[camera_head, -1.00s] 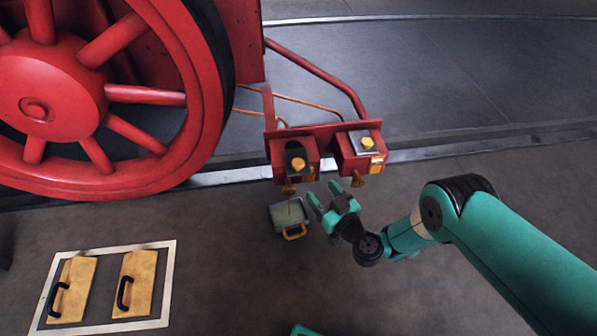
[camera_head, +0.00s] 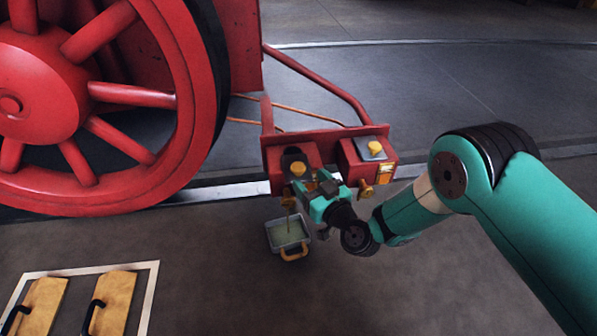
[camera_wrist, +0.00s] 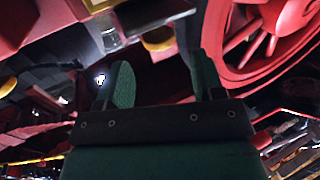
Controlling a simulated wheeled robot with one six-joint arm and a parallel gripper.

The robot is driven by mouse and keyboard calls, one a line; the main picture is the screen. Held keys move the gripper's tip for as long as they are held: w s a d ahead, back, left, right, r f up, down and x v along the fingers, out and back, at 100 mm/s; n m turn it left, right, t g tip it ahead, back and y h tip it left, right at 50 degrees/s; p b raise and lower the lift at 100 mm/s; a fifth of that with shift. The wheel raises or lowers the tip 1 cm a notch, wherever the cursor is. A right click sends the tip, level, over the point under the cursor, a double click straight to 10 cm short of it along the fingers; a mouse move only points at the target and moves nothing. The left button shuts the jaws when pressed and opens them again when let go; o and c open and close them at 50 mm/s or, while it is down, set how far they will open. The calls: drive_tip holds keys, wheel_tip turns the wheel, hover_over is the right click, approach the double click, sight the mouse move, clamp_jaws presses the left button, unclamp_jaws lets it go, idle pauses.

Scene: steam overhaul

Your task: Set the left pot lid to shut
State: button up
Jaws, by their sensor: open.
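The left pot (camera_head: 283,158) is a red box on the red bracket, with a dark patch on top and a yellow knob (camera_head: 298,168) at its front. I cannot tell the lid's exact position. The right pot (camera_head: 349,161) has a flat grey lid (camera_head: 370,150) with a yellow knob, lying over its top. My gripper (camera_head: 308,188) is open at the front right of the left pot, close to its knob; contact cannot be told. In the wrist view my gripper's two green fingers (camera_wrist: 165,80) stand apart with nothing between them.
A brass tap (camera_head: 288,201) under the left pot has a thin greenish stream below it, over a grey tray (camera_head: 272,240) with a yellow handle. Another brass tap (camera_head: 366,191) is under the right pot. A large red wheel (camera_head: 165,120) stands left.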

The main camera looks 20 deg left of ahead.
sight(301, 172)
drive_tip(key=b+x, duration=0.1)
drive_tip(key=x, duration=0.4)
drive_tip(key=shift+a+f+b, duration=0.1)
drive_tip(key=shift+b, duration=0.2)
drive_tip(key=shift+w+a, duration=0.4)
drive_tip(key=shift+a, duration=0.05)
drive_tip(key=shift+c, duration=0.2)
